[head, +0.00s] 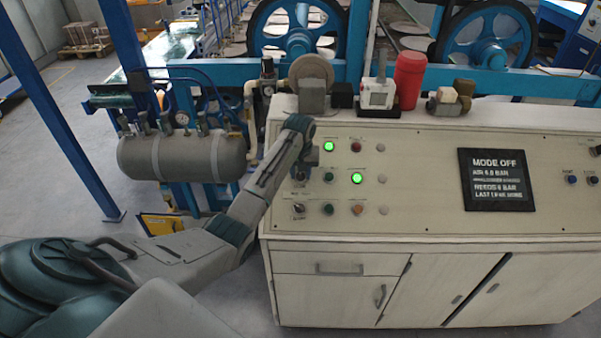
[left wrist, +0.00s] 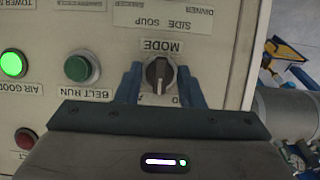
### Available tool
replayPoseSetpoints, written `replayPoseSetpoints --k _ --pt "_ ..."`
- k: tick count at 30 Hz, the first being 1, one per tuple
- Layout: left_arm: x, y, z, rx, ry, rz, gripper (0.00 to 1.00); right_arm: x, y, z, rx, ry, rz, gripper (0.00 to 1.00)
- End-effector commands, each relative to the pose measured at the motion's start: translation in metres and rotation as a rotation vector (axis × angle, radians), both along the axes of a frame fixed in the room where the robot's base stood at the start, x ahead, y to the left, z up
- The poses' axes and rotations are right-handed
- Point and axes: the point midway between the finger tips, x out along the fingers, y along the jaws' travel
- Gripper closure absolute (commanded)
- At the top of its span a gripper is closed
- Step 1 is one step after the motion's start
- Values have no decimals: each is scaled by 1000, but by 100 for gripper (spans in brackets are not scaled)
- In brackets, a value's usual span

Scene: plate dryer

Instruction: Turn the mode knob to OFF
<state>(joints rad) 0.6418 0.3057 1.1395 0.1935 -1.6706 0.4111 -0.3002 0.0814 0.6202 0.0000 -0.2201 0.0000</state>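The mode knob (left wrist: 159,72) is dark and round with a pale pointer line, which points down in the left wrist view. A MODE label (left wrist: 161,46) sits beside it, upside down in that view. My left gripper (left wrist: 160,84) has one blue finger on each side of the knob, with a small gap showing on both sides. In the head view the left gripper (head: 301,168) is at the left end of the control panel (head: 420,190) and hides the knob. The dark display (head: 497,180) reads MODE OFF. My right gripper is in neither view.
Close to the knob are a green button (left wrist: 81,67) marked BELT RUN and a lit green lamp (left wrist: 13,64). In the head view another switch (head: 298,208) lies below the gripper. A grey tank (head: 185,157) stands left of the panel.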

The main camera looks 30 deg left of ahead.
Motion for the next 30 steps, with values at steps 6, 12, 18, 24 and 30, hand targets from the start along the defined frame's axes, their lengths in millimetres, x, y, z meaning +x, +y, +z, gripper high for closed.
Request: replayPoseSetpoints --k 6,12,18,24,30 --pt "-1 0 10 0 -2 0 65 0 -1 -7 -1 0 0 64" --pt "-5 -3 47 1 -5 -1 65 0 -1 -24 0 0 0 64" --pt "-10 -6 85 1 -4 0 65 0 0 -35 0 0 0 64" --pt "-12 -8 105 1 -2 0 65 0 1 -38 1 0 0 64" --pt "-13 -8 107 0 1 0 65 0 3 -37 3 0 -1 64"
